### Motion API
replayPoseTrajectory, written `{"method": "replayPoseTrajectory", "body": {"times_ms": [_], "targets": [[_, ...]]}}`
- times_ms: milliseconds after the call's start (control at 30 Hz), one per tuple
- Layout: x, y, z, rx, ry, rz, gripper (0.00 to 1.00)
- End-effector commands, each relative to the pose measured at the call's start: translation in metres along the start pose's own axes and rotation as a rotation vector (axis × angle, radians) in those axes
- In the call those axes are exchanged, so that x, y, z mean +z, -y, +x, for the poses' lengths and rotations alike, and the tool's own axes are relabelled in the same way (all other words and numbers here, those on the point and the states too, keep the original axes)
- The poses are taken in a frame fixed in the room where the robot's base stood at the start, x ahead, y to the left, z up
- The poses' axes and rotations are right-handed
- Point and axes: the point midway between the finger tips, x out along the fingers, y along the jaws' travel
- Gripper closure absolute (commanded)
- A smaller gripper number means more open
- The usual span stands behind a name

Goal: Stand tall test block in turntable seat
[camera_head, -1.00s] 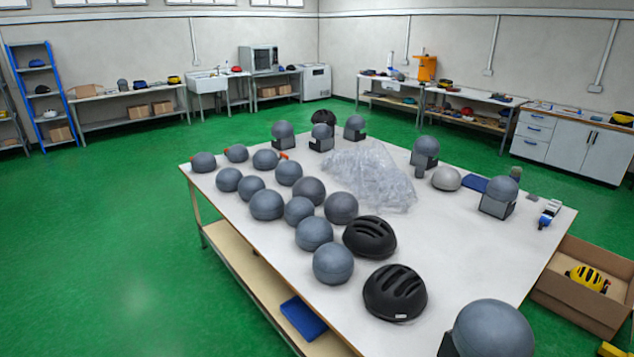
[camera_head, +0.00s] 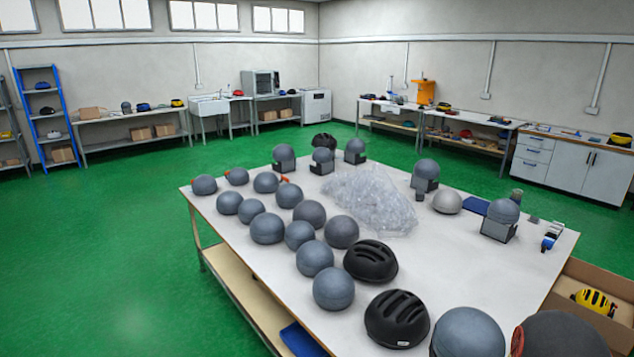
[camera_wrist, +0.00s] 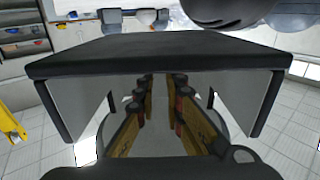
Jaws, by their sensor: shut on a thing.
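In the wrist view, a wide boxy thing (camera_wrist: 160,55) with a dark top edge and pale grey sides fills the middle. My gripper (camera_wrist: 163,105) is shut on it; the grip itself is partly hidden. I cannot tell for sure that this is the tall test block. My gripper does not show clearly in the head view. I cannot make out a turntable seat in either view.
A white table (camera_head: 480,275) holds several grey head forms (camera_head: 333,288), black helmets (camera_head: 397,318) and a pile of clear plastic (camera_head: 370,200). A dark rounded thing (camera_head: 562,336) is at the bottom right. An open cardboard box (camera_head: 565,298) stands beside the table. Green floor at left is clear.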

Motion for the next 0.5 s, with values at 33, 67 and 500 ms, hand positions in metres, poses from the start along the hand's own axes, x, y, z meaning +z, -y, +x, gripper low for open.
{"method": "replayPoseTrajectory", "body": {"times_ms": [33, 67, 500], "targets": [[-0.001, 0.016, 0.000, -0.008, -0.007, 0.000, 1.00], [0.000, 0.023, -0.001, -0.010, -0.007, 0.000, 1.00], [0.008, 0.160, -0.027, -0.190, -0.008, 0.001, 1.00]]}}
